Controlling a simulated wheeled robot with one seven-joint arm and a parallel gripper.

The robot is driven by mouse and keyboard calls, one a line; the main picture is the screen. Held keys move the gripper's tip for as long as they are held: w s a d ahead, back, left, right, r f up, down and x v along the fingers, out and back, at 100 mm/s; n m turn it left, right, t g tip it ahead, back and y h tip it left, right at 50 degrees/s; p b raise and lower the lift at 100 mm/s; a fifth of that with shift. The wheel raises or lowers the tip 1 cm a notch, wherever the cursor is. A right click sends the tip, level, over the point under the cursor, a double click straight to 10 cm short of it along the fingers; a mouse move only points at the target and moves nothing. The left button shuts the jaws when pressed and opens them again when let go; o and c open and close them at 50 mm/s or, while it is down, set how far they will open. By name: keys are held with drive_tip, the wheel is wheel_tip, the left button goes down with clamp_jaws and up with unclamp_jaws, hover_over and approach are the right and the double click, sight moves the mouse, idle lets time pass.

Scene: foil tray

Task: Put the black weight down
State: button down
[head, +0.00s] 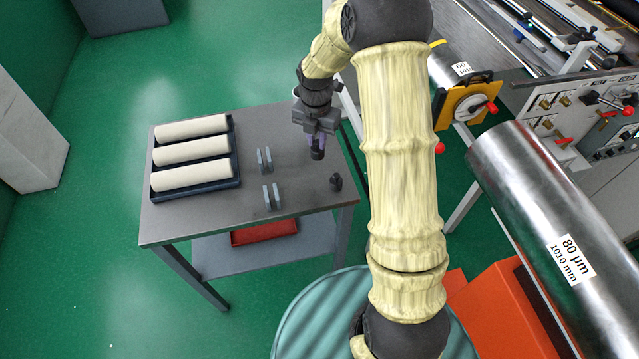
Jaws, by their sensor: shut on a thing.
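My gripper (316,140) is over the right part of the grey table (200,222), pointing down. It is shut on a small black weight (317,154), which hangs below the fingers. I cannot tell whether the weight touches the table top. A second, similar black weight (336,182) stands upright on the table near its right edge, a little nearer to me than the gripper.
A dark tray (237,160) with three cream rolls (192,151) lies at the table's left. Two small grey brackets (265,160) (271,196) stand mid-table. A red tray (264,232) is on the lower shelf. Machinery with a large metal roll (530,190) is at right.

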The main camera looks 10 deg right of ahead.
sight(319, 155)
drive_tip(key=shift+w+d+f, duration=0.1)
drive_tip(key=shift+d+f, duration=0.25)
drive_tip(key=shift+f, duration=0.15)
drive_tip(key=shift+f+p, duration=0.7)
drive_tip(key=shift+f, duration=2.35)
drive_tip(key=shift+f+p, duration=0.45)
drive_tip(key=shift+f, duration=1.45)
drive_tip(key=shift+f, duration=0.1)
drive_tip(key=c, duration=1.3)
unclamp_jaws()
